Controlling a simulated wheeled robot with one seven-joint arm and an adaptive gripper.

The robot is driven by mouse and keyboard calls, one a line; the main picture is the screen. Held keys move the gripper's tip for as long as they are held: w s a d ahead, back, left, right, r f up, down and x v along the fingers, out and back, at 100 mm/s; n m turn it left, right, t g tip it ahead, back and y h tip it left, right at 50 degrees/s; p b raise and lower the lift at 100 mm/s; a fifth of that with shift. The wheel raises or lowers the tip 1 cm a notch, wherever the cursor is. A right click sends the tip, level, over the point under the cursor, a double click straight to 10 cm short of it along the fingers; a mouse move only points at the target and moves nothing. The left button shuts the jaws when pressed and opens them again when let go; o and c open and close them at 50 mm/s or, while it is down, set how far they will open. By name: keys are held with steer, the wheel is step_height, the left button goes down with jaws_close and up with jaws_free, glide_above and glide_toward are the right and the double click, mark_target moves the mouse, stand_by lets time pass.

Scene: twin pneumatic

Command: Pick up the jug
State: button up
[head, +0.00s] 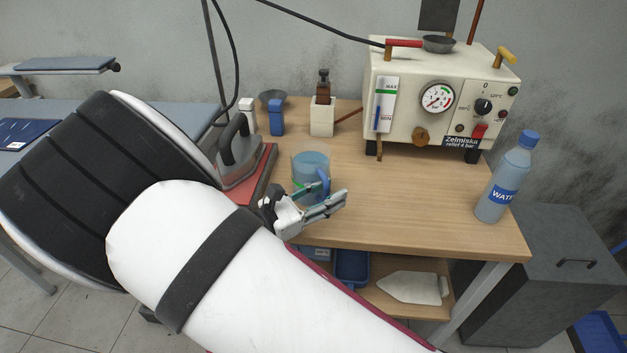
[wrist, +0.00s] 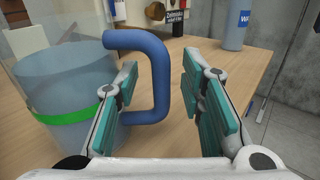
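The jug (head: 310,165) is a clear bluish vessel with a green band and a blue handle. It stands upright on the wooden table, left of centre. In the wrist view the jug (wrist: 60,90) fills the left side, and its blue handle (wrist: 158,75) reaches right toward the space between my fingers. My gripper (head: 325,203) is open at the near side of the jug. In the wrist view my gripper (wrist: 160,105) has its left finger beside the jug wall, overlapping the handle's opening, and its right finger clear of the handle. I cannot tell whether anything touches.
The table (head: 420,215) has free room right of the jug. An iron (head: 238,150) on a red pad stands left. A steam unit (head: 435,95) stands behind, and a water bottle (head: 507,178) near the right edge. Small containers (head: 276,117) stand at the back.

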steer(key=shift+c, duration=0.6)
jaws_close()
steer(key=shift+r, duration=0.25)
